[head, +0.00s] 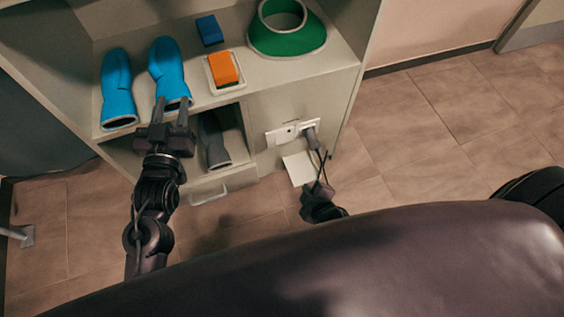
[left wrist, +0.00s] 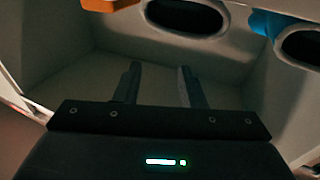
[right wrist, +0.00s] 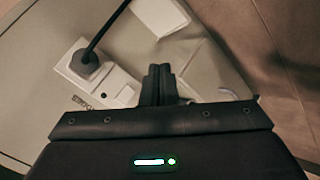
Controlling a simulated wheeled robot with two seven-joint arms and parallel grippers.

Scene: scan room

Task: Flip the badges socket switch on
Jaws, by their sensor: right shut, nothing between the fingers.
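The white socket plate (head: 284,134) is on the cabinet's front panel, with a dark plug (head: 310,139) in its right part. In the right wrist view the plate (right wrist: 112,84) holds the plug (right wrist: 85,63) with a black cord, and a pale switch (right wrist: 125,95) beside it. Small dark lettering sits at the plate's edge, too small to read; the switch's position is unclear. My right gripper (right wrist: 160,80) is shut and empty, its tips beside the plate's switch end; in the head view it (head: 321,184) is below the socket. My left gripper (head: 173,104) is open and empty before the shelf.
The cabinet top holds two blue sleeve-like items (head: 118,85), a blue block (head: 209,30), an orange block (head: 223,68) in a white tray and a green ring-shaped item (head: 285,38). A grey sleeve (head: 213,140) lies in the compartment below. A white panel (head: 299,168) is below the socket.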

